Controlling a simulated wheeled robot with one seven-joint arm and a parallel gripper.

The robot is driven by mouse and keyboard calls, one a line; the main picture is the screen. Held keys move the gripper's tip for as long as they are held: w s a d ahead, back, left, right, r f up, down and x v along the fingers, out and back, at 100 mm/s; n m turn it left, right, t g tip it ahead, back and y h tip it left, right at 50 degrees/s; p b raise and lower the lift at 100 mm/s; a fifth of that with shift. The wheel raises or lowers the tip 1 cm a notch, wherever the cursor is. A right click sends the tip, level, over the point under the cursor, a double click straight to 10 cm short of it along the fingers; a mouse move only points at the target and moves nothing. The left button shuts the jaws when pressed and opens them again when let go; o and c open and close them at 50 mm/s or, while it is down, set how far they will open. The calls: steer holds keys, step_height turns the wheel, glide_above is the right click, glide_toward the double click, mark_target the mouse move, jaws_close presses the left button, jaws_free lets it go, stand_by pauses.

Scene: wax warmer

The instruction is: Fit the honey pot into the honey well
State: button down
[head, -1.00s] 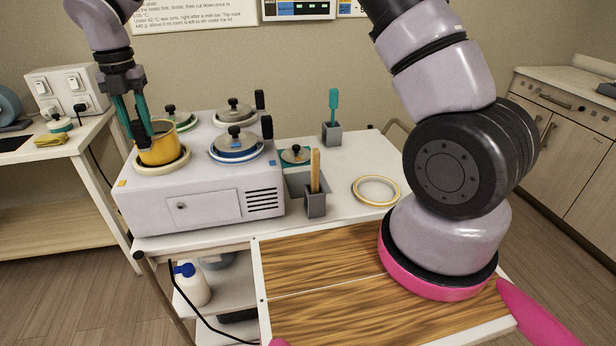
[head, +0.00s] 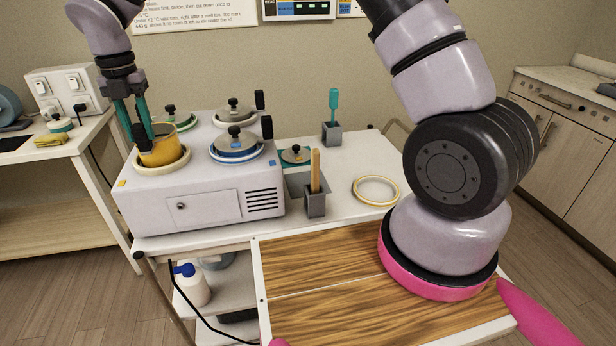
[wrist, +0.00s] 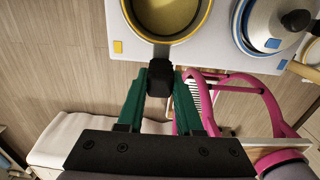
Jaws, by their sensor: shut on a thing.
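The honey pot (head: 160,153) is yellow with a black handle and is at the front left of the warmer. My gripper (head: 141,134) is shut on the pot's handle. In the wrist view my gripper (wrist: 162,88) has its green fingers on both sides of the black handle, and the pot (wrist: 166,15) is partly cut off by the top edge. The honey well has a cream ring (head: 176,168), and the pot's lower part is within that ring. The pot hides the well's inside, so I cannot tell whether it is fully seated.
The white warmer (head: 215,208) also carries a blue-ringed lidded pot (head: 236,150) and other lidded pots. A yellow-rimmed ring (head: 376,190) and a grey holder with a wooden stick (head: 315,196) stand right of it. The wooden board (head: 330,270) is clear in front.

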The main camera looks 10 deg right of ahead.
mark_target(146, 149)
steer(key=shift+f, duration=2.65)
stand_by(0.4)
steer(key=shift+c, duration=2.4)
jaws_free()
steer(key=shift+r, duration=4)
